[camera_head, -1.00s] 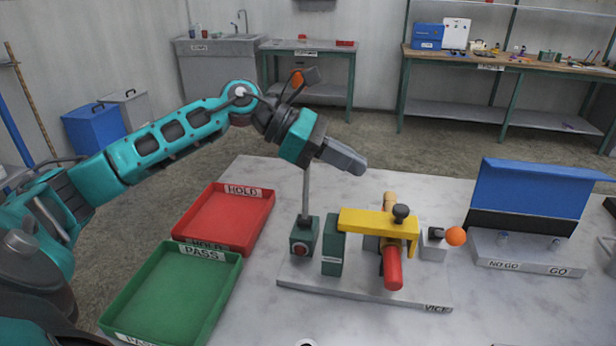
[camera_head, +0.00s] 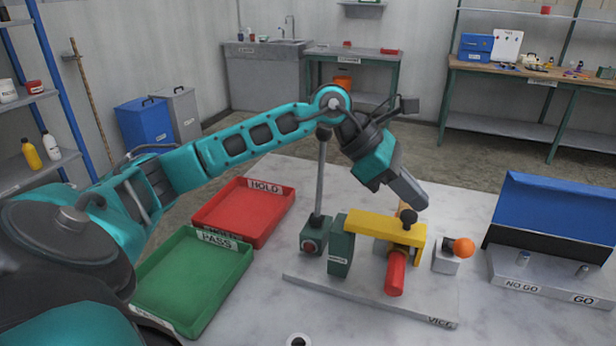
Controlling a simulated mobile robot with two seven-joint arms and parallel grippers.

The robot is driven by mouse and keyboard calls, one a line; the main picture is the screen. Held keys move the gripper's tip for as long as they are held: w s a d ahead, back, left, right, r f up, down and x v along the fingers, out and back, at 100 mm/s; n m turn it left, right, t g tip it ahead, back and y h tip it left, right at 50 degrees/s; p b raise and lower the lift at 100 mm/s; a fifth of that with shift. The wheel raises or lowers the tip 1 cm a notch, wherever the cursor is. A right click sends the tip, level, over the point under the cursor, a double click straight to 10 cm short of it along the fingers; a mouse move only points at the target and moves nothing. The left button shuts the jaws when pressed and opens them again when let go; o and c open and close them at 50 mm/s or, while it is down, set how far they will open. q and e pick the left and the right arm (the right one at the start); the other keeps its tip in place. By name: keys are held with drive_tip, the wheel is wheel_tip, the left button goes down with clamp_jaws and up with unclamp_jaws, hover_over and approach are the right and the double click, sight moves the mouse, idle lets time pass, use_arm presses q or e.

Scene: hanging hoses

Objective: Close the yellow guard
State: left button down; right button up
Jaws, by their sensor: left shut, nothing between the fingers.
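The yellow guard (camera_head: 375,226) is a flat bar with a bent end and a dark knob (camera_head: 408,218) on top. It runs from a green post (camera_head: 340,248) across the vice plate (camera_head: 372,300) and lies over a red cylinder (camera_head: 396,274). My left gripper (camera_head: 417,203) is shut and empty. Its fingertips point down just above the knob in the picture; whether they touch it I cannot tell. My right gripper is not in view.
An upright grey rod (camera_head: 321,178) stands on a green block left of the guard. An orange ball (camera_head: 464,248) is at the right. Red (camera_head: 281,219) and green (camera_head: 238,278) trays lie left, a blue-lidded gauge (camera_head: 553,215) right.

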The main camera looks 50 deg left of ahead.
use_arm(q)
drive_tip(key=shift+w+d+f, duration=0.2)
drive_tip(key=shift+d+f, duration=0.2)
drive_tip(key=shift+f, duration=0.2)
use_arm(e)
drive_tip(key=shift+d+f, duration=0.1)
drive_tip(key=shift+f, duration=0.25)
use_arm(q)
drive_tip(key=shift+r, duration=0.4)
drive_tip(key=r+p, duration=0.1)
drive_tip(key=r, duration=0.1)
drive_tip(key=r+p, duration=0.1)
drive_tip(key=r, duration=0.1)
drive_tip(key=shift+d+r, duration=0.2)
drive_tip(key=shift+r, duration=0.2)
wheel_tip(320, 180, up, 8)
drive_tip(key=shift+d+r, duration=0.2)
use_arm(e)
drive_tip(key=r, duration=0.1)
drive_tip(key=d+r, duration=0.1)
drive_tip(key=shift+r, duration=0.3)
